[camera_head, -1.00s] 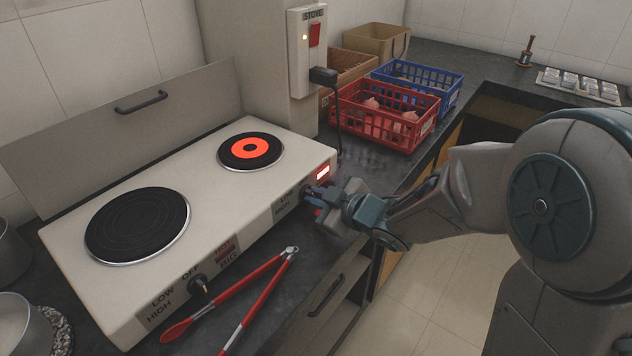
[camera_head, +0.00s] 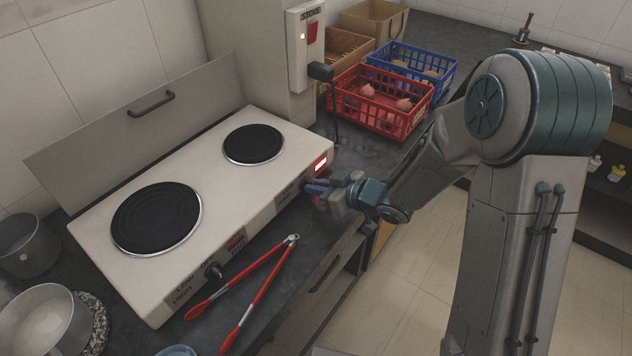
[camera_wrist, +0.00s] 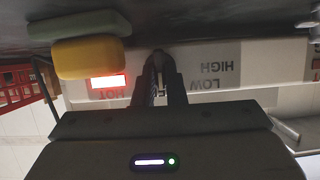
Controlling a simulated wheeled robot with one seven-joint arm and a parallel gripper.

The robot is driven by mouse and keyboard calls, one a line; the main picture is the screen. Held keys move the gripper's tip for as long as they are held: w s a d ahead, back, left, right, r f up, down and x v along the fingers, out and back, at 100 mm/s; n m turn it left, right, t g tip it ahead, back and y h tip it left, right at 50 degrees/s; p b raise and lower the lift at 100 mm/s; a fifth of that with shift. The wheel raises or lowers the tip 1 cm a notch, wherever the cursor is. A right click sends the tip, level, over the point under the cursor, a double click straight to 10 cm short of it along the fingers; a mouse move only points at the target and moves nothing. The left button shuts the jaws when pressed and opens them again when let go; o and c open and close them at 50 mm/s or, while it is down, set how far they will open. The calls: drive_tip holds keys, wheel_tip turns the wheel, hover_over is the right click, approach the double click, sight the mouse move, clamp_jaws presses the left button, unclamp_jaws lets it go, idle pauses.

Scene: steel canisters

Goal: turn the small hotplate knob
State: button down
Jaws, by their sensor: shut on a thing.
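The white hotplate (camera_head: 225,185) stands on the dark counter with two round plates. The small plate (camera_head: 253,144) at the back right is dark, with no glow. The large plate (camera_head: 157,219) is also dark. My gripper (camera_head: 308,187) is at the front panel's right end, shut on the small knob. The knob is mostly hidden by the fingers in the head view. In the wrist view, which is upside down, the knob (camera_wrist: 158,55) sits between the fingertips, beside the LOW and HIGH lettering. A red HOT light (camera_wrist: 108,81) is lit next to it.
Red-handled tongs (camera_head: 262,270) lie in front of the hotplate, near the large knob (camera_head: 213,271). A yellow block (camera_wrist: 90,58) is close beside my gripper. Red (camera_head: 385,110) and blue (camera_head: 420,75) crates stand behind. Pots (camera_head: 45,325) are at the left.

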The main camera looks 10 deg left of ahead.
drive_tip(key=shift+w+d+r, duration=0.1)
drive_tip(key=c, duration=1.5)
unclamp_jaws()
drive_tip(key=p+v, duration=0.1)
drive_tip(key=v, duration=1.2)
drive_tip(key=shift+s+d, duration=0.2)
drive_tip(key=shift+d, duration=0.15)
